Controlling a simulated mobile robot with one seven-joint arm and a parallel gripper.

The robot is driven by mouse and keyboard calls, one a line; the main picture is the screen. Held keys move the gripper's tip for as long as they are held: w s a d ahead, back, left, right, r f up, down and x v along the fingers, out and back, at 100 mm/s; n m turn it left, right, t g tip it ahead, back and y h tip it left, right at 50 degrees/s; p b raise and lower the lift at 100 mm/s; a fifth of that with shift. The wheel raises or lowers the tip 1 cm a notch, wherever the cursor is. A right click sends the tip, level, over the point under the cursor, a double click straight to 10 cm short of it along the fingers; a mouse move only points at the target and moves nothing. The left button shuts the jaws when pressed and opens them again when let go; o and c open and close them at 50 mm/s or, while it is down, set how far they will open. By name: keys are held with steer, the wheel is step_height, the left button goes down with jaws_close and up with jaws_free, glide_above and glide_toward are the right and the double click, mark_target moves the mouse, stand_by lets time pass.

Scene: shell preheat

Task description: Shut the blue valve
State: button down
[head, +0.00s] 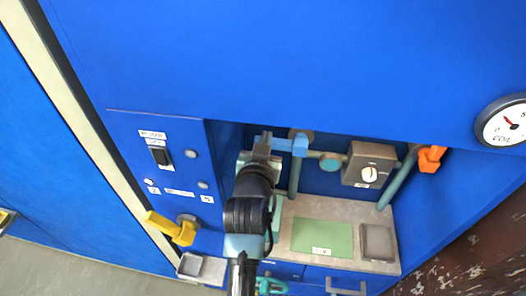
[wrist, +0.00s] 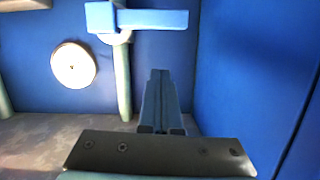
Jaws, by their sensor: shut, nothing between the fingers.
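The blue valve has a flat blue lever (head: 284,144) on a green vertical pipe in the recess. The lever lies roughly crosswise to its pipe, with its free end toward my gripper. In the wrist view the lever (wrist: 150,19) runs level across the top, above the fingertips. My gripper (head: 263,140) is at the left of the recess, beside the lever's free end. In the wrist view its fingers (wrist: 160,75) are together with nothing between them. I cannot tell whether they touch the lever. My arm hides part of the recess's left side.
A yellow lever (head: 178,230) sticks out at the lower left and an orange valve handle (head: 430,159) at the right. A grey box with a white knob (head: 369,174) stands right of the blue valve. A green mat (head: 322,238) lies on the shelf. A blue wall (wrist: 255,80) is close on the right.

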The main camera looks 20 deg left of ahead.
steer(key=shift+b+v, duration=0.5)
steer(key=shift+v, duration=2.1)
steer(key=shift+s, duration=0.1)
